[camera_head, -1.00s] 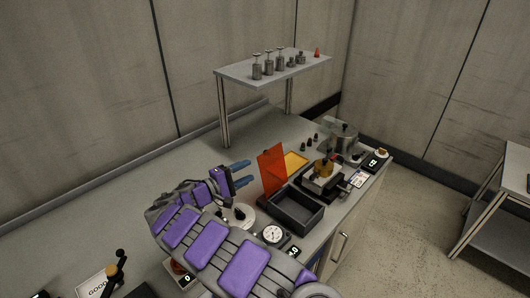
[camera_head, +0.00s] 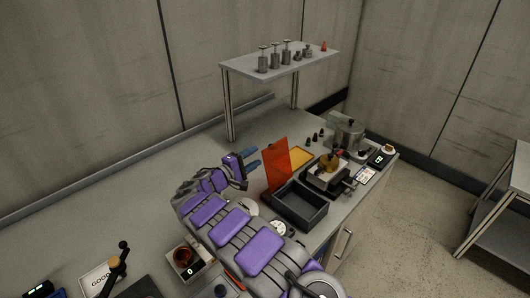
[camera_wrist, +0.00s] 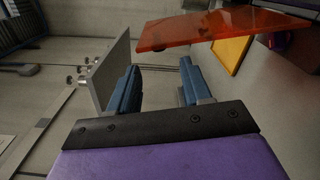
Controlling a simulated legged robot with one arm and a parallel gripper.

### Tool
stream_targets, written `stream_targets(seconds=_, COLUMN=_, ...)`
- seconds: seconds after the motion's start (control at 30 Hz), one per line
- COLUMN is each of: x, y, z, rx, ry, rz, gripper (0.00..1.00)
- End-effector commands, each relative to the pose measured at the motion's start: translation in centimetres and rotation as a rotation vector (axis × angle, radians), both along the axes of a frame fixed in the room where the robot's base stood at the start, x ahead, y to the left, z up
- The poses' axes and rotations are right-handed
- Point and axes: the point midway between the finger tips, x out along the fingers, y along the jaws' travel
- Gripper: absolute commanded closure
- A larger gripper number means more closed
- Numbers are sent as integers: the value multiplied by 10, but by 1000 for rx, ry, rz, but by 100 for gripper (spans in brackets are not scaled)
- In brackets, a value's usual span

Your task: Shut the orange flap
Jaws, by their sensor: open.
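The orange flap (camera_head: 276,165) is a translucent panel standing upright at the back edge of a dark open box (camera_head: 298,207). In the wrist view the flap (camera_wrist: 200,30) shows across the top, just beyond my fingers. My gripper (camera_head: 251,161) is to the left of the flap, with its blue fingertips close to the panel's left edge. In the wrist view its two blue fingers (camera_wrist: 158,85) are apart with nothing between them. I cannot tell whether a finger touches the flap.
A yellow tray (camera_head: 301,155) lies behind the flap. A device with a brass-coloured top (camera_head: 328,166) stands right of the box, and a metal pot (camera_head: 346,133) beyond it. A raised shelf (camera_head: 250,67) with several metal weights stands at the back. A dial gauge (camera_head: 281,229) sits in front.

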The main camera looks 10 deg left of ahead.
Motion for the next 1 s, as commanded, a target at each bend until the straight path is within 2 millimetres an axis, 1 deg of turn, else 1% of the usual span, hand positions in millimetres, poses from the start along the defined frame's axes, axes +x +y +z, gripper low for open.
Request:
stream_targets(seconds=0.03, x=8, y=-7, z=-2, rx=1, ry=1, rz=-2, gripper=52)
stream_targets(seconds=0.1, x=18, y=-14, z=-2, rx=1, ry=2, rz=0, gripper=52)
stream_targets(seconds=0.2, x=31, y=-25, z=-2, rx=1, ry=1, rz=-1, gripper=52)
stream_targets(seconds=0.33, x=43, y=-34, z=-2, rx=-1, ry=2, rz=0, gripper=52)
stream_targets(seconds=0.5, x=51, y=-40, z=-1, rx=0, ry=1, rz=0, gripper=52)
stream_targets(seconds=0.77, x=52, y=-40, z=0, rx=-1, ry=0, rz=1, gripper=52)
stream_targets(seconds=0.8, x=52, y=-40, z=0, rx=-1, ry=0, rz=1, gripper=52)
stream_targets(seconds=1.0, x=52, y=-40, z=0, rx=-1, ry=1, rz=1, gripper=72)
